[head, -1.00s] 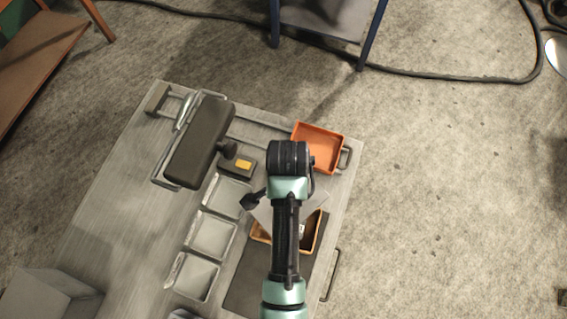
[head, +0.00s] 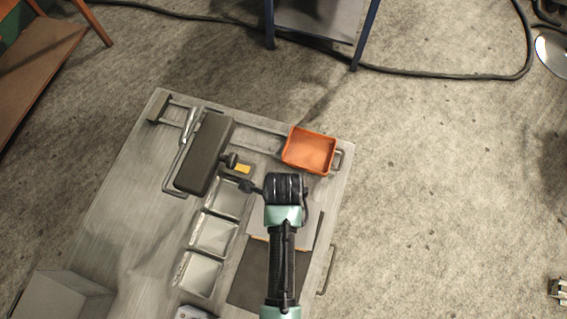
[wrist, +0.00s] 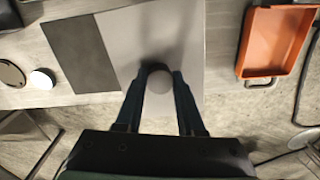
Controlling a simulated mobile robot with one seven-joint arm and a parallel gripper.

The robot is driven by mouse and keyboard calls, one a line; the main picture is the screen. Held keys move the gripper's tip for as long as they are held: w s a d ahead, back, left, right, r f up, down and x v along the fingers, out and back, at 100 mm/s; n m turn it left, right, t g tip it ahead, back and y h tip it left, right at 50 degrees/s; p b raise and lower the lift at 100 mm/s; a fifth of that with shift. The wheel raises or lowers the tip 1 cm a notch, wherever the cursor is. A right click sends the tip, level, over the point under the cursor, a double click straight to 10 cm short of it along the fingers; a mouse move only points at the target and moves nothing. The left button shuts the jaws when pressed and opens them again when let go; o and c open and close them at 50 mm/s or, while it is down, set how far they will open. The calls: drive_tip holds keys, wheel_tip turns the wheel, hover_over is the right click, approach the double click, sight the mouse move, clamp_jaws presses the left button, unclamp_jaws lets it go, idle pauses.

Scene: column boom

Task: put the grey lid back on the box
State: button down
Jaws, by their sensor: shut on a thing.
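The grey lid (wrist: 115,30) is a flat light plate with a round knob (wrist: 158,88) in the middle. My gripper (wrist: 160,76) is shut on that knob in the wrist view. In the head view the lid (head: 310,228) shows on both sides of my arm, which hides its middle and my fingertips.
A dark mat (head: 248,282) lies on the bench nearer than the lid. An orange tray (head: 309,150) sits beyond the lid, near the bench edge. Several square metal trays (head: 212,234) line the left. A dark padded block (head: 205,153) stands at the back left.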

wheel_tip(320, 180, down, 4)
drive_tip(key=b, duration=0.3)
drive_tip(key=shift+r, duration=0.2)
drive_tip(key=shift+f+b, duration=0.6)
drive_tip(key=shift+f, duration=0.25)
drive_tip(key=shift+p, duration=0.35)
drive_tip(key=shift+f, duration=0.55)
idle(1.7)
unclamp_jaws()
idle(0.5)
